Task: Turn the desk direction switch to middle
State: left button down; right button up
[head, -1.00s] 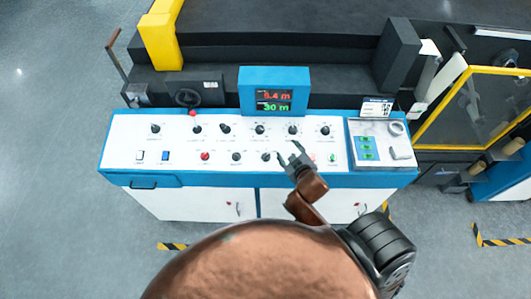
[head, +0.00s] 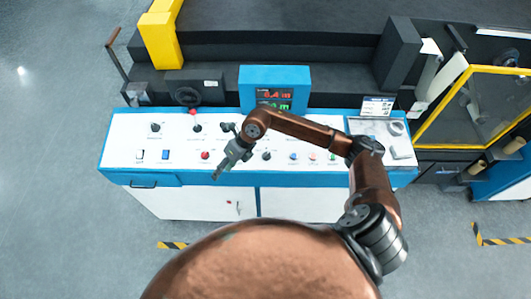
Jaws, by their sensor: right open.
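The white control desk (head: 120,140) with blue edging carries two rows of small switches and buttons. Its labels are too small to read, so I cannot tell which one is the direction switch. In the upper row, black knobs show at the far left (head: 155,127) and next to the red knob's column (head: 197,128). In the lower row, a black knob (head: 266,156) shows right of my right gripper (head: 219,172). That gripper is open and empty, over the desk's lower front, pointing down-left. It hides the lower knob left of that one. My left gripper is not in view.
A blue display box (head: 274,77) with red and green digits stands behind the desk, partly covered by my right arm. A red knob (head: 205,155), a blue rocker (head: 166,155) and a side panel (head: 400,150) are near. Dark machinery lies behind.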

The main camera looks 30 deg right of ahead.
jog(key=w+d+f+h, duration=0.2)
jog(key=d+h, duration=0.1)
jog(key=d, duration=0.5)
jog(key=m+g+h, duration=0.1)
jog(key=h, duration=0.3)
send_near(266, 154)
jog(key=shift+w+a+f, duration=0.1)
jog(key=shift+a+f, duration=0.3)
jog(key=shift+f, duration=0.25)
jog(key=shift+h, duration=0.3)
jog(key=f, duration=0.3)
jog(key=d+f+p, duration=0.1)
jog(key=f, duration=0.2)
jog(key=shift+d+f+p, duration=0.1)
jog(key=shift+d+p, duration=0.1)
jog(key=shift+p, duration=0.1)
jog(key=shift+w+f, duration=0.1)
jog(key=shift+f, duration=0.6)
jog(key=shift+c, duration=0.4)
jog(key=c, duration=1)
jog(key=shift+c, duration=0.3)
